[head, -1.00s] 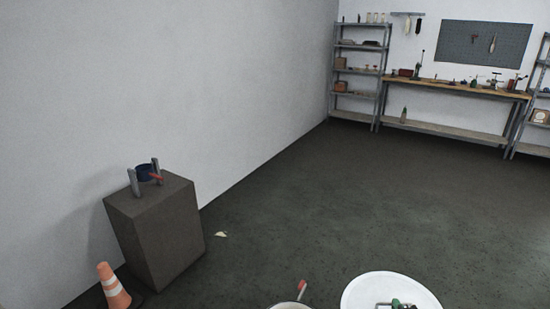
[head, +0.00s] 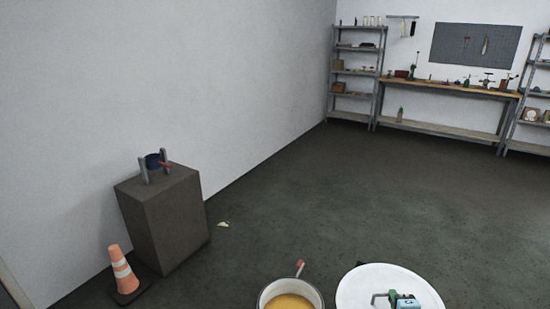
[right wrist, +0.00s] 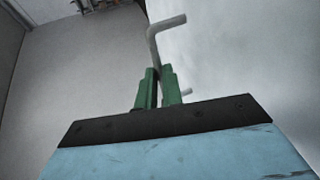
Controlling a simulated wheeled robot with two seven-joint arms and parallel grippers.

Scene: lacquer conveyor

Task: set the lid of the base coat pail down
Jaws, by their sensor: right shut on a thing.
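My right gripper (head: 393,300) is shut on the grey bent handle (head: 379,298) of the large round white lid (head: 358,284), at the bottom right of the head view. In the right wrist view its green fingers (right wrist: 158,92) are closed on the handle (right wrist: 154,45), with the pale lid (right wrist: 240,70) behind. The open pail (head: 322,294), with yellow coating inside, stands just left of the lid at the bottom edge. I cannot tell how high the lid is or what is under it. My left gripper is not in view.
A red-tipped handle (head: 300,266) sticks up at the pail's rim.

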